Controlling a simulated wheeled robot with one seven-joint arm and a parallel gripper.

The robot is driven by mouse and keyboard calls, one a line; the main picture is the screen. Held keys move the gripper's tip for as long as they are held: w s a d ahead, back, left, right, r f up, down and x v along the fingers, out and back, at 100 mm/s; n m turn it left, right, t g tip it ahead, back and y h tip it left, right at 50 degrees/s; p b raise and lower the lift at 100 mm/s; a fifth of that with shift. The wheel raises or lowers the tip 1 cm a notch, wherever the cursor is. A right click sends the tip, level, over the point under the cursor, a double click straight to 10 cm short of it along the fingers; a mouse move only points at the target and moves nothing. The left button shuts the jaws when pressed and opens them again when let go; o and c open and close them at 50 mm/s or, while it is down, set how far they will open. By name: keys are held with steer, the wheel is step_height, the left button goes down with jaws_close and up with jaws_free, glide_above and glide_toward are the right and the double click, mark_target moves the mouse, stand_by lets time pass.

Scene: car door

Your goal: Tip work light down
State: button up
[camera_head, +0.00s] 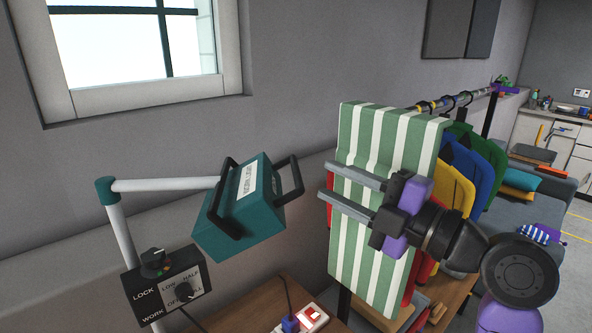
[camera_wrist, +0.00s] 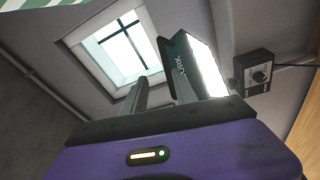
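The teal work light (camera_head: 240,212), with its label and black handles, sits at the end of a white arm (camera_head: 160,185) left of centre in the head view. In the wrist view, the work light (camera_wrist: 205,68) shows a bright white face. My gripper (camera_head: 323,181) is open and empty. Its two fingers point left at the light's right-hand black handle (camera_head: 292,178), close to it; I cannot tell whether they touch. The gripper also shows in the wrist view (camera_wrist: 156,76). A black control box (camera_head: 166,286) with knobs and LOCK lettering is on the stand below.
A green-and-white striped panel (camera_head: 362,140) hangs just behind my gripper. Coloured garments (camera_head: 478,165) hang on a rail to the right. A wooden surface (camera_head: 240,305) with a switched power block (camera_head: 312,316) lies below the light. A window (camera_head: 135,40) is behind.

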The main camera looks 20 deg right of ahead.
mark_target(297, 171)
steer(key=shift+n+g, duration=0.4)
steer(key=shift+n, duration=0.5)
steer(key=shift+a+f+p+x, duration=0.15)
steer(key=shift+p+x, duration=0.35)
steer(key=shift+x, duration=0.8)
steer(key=shift+a+f+p+x, duration=0.15)
steer(key=shift+p+x, duration=0.3)
steer(key=shift+x, duration=0.9)
steer(key=shift+f+p+x, duration=0.2)
steer(key=shift+p+x, duration=0.3)
steer(key=shift+x, duration=0.8)
steer(key=shift+s, duration=0.15)
jaws_close()
